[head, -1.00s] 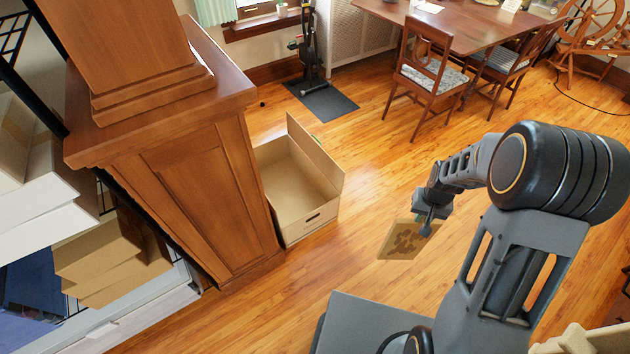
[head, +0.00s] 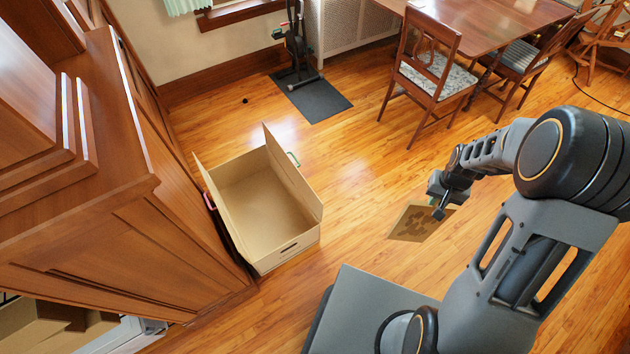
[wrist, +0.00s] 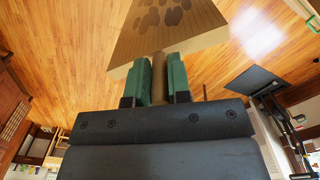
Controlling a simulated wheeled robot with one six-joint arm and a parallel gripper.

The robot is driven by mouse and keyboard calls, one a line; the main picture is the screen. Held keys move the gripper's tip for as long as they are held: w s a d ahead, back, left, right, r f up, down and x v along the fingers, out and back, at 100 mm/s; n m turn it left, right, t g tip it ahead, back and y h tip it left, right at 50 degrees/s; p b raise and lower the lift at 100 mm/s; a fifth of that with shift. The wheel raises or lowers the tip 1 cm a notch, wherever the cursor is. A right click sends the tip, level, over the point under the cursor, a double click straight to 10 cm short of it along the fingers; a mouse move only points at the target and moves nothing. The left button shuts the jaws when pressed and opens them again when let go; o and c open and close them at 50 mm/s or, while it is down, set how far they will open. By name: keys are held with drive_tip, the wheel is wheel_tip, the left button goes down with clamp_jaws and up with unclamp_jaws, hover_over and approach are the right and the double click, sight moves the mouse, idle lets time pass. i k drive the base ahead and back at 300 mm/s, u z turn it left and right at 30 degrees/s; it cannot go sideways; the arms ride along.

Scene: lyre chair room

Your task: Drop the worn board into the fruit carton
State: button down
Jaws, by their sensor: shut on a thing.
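The worn board (head: 413,222) is a thin brown board with dark blotches. It hangs tilted from my gripper (head: 442,207), clear of the carton. In the wrist view the board (wrist: 180,32) spreads out beyond the green finger pads of my gripper (wrist: 159,80), which are shut on its narrow end. The fruit carton (head: 300,248) is an open cardboard box on the floor, left of my gripper, with raised flaps and a dark handle slot in front. Its visible inside is bare; its near bottom is hidden by the front wall.
A wooden cabinet or pillar (head: 180,235) stands close on the carton's left. A dark mat (head: 318,98) with a stand lies behind it. A chair (head: 432,75) and table (head: 490,25) are at the back right. Floor between carton and gripper is clear.

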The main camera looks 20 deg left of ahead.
sight(269, 214)
drive_tip(key=i, duration=2.5)
drive_tip(key=u, duration=2.1)
drive_tip(key=i, duration=1.5)
drive_tip(key=u, duration=3.1)
